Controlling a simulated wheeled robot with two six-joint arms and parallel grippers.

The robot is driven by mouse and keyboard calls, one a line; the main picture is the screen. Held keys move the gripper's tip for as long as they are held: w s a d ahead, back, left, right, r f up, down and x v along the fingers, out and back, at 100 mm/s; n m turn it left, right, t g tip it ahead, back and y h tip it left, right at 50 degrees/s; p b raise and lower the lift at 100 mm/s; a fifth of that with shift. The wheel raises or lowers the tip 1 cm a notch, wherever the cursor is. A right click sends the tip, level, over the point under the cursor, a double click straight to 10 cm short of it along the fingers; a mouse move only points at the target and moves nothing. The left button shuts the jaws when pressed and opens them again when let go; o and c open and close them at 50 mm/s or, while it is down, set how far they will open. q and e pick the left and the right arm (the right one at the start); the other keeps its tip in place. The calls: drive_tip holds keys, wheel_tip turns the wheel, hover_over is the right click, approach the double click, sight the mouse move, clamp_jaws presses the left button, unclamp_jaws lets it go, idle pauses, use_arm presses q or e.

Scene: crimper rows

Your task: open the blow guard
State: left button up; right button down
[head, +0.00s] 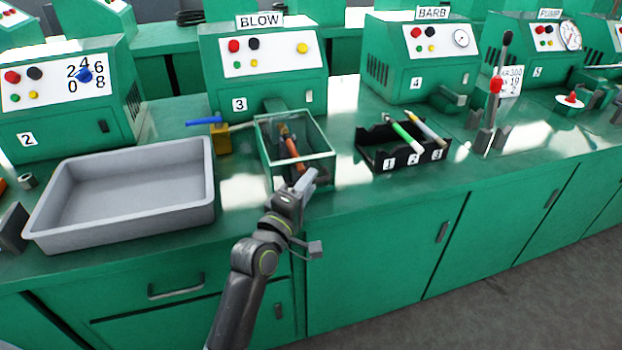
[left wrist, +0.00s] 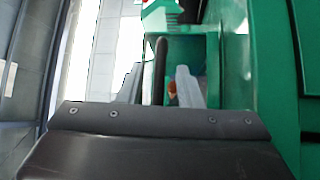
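The blow guard (head: 318,143) is a clear box with pale green edges in front of the BLOW machine (head: 262,62), station 3. It appears lowered over the spot, with a dark and orange part (head: 288,140) inside. My left gripper (head: 300,182) is at the guard's lower front edge; contact cannot be told. In the left wrist view its two grey fingers (left wrist: 160,92) stand apart. A dark upright bar (left wrist: 160,65) shows between them, with gaps at both sides. An orange spot shows beside the right finger. My right gripper is not in view.
A grey tray (head: 200,208) is left of the guard. A blue-handled brass valve (head: 221,138) stands close at the guard's left. A black numbered rack (head: 368,150) with pen-like tools is at its right. Bare counter lies between guard and rack.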

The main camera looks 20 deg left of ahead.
use_arm(q)
drive_tip(key=shift+x, duration=0.8)
drive_tip(key=shift+c, duration=0.2)
clamp_jaws()
